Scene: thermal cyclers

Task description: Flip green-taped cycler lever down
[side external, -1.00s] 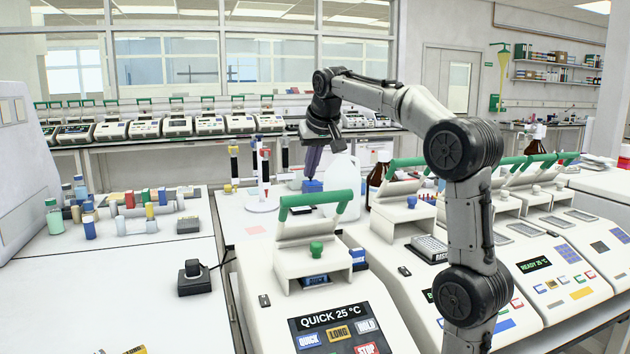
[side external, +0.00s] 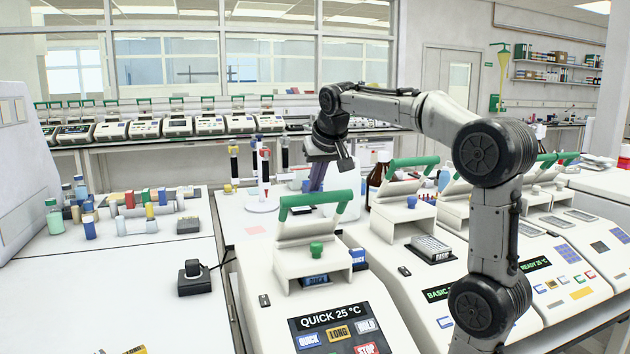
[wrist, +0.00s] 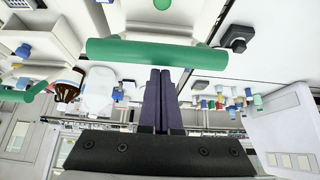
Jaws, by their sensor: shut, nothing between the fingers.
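The nearest cycler (side external: 345,290), with "QUICK 25 °C" on its screen, has its lid raised. A green bar lever (side external: 316,199) stands up across the top of that lid. In the wrist view a green bar (wrist: 155,54) crosses the picture just beyond my fingertips. My gripper (side external: 316,188) points down behind the nearest lever in the side view, its tips partly hidden by the lever area. In the wrist view my gripper (wrist: 160,72) has its dark purple fingers together, with nothing between them. I cannot tell whether the fingertips touch the bar.
A second cycler (side external: 440,292) with a raised green lever (side external: 414,162) stands to the right, with more beyond it. A white jug (wrist: 100,90) and a brown bottle (side external: 377,180) stand behind. Small vials and a black device (side external: 194,280) sit on the left bench.

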